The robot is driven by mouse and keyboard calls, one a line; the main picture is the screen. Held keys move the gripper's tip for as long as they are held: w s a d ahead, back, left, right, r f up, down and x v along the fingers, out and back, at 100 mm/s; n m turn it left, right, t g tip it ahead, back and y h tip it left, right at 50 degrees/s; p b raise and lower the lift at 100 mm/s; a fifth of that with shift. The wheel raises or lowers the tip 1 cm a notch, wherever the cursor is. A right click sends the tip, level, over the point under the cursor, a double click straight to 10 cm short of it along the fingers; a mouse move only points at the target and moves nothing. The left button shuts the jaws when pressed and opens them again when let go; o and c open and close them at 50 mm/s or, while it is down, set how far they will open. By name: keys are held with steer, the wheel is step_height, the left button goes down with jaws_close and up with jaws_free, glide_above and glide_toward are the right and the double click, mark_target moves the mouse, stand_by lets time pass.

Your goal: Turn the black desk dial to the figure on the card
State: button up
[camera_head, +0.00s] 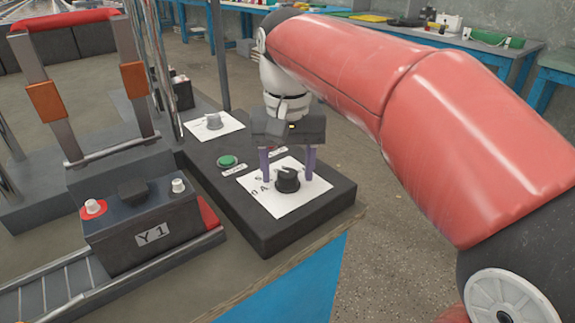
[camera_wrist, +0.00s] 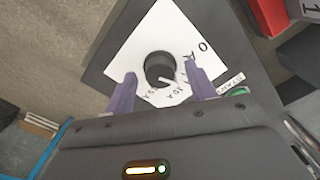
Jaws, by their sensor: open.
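The black desk dial (camera_head: 287,181) is a round knob on a white scale plate (camera_head: 305,196) on the dark desk box. It also shows in the wrist view (camera_wrist: 158,67), where its white mark points to the lower right, towards small figures partly hidden by my fingers. My gripper (camera_head: 288,172) points down with its two purple fingers open, one on each side of the dial. In the wrist view the fingers (camera_wrist: 160,76) look apart from the knob. I cannot make out a separate card with a figure on it.
A green button (camera_head: 227,161) with a label is left of the scale plate. A grey knob (camera_head: 213,122) on a white plate stands behind it. The floor at right is clear.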

mark_target(288, 173)
step_height(288, 173, up, 8)
steer(key=shift+f+p, duration=0.2)
steer(key=shift+p, duration=0.6)
steer(key=shift+r, duration=0.1)
